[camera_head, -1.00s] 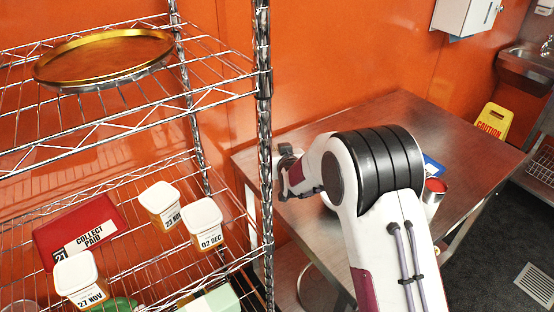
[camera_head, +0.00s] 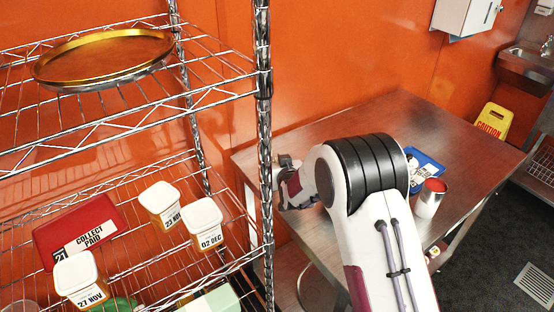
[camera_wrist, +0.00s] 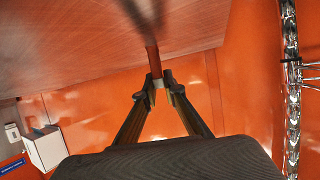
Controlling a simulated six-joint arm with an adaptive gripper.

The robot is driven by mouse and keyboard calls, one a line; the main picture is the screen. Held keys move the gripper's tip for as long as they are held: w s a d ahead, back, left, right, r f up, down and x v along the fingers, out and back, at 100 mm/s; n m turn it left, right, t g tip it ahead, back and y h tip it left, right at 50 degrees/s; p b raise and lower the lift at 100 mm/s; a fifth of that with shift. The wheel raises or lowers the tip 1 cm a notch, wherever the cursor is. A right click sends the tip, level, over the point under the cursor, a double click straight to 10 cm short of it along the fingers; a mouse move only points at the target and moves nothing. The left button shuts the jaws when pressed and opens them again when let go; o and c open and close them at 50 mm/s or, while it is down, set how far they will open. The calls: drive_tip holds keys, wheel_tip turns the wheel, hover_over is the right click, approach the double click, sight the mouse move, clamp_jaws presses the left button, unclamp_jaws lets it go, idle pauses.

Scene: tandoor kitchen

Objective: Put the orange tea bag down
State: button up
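In the wrist view the two fingers of my gripper (camera_wrist: 158,88) close together on a narrow orange-red piece, which looks like the orange tea bag (camera_wrist: 153,60) seen edge-on. It stands out beyond the fingertips against the steel table top (camera_wrist: 80,65). A dark blurred streak lies beyond it; I cannot tell whether it is a shadow or reflection. In the head view my gripper (camera_head: 286,182) is at the table's left end, near the shelf post, and the tea bag cannot be made out. The gap between it and the table is unclear.
The wire shelf's post (camera_head: 264,130) stands close to my gripper. The shelf holds a gold-rimmed tray (camera_head: 105,55), a red box (camera_head: 80,228) and several labelled tubs. The table's back middle is clear.

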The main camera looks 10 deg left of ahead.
drive_tip(key=o, duration=0.3)
drive_tip(key=shift+r, duration=0.2)
drive_tip(key=v, duration=1.2)
idle(0.5)
idle(0.7)
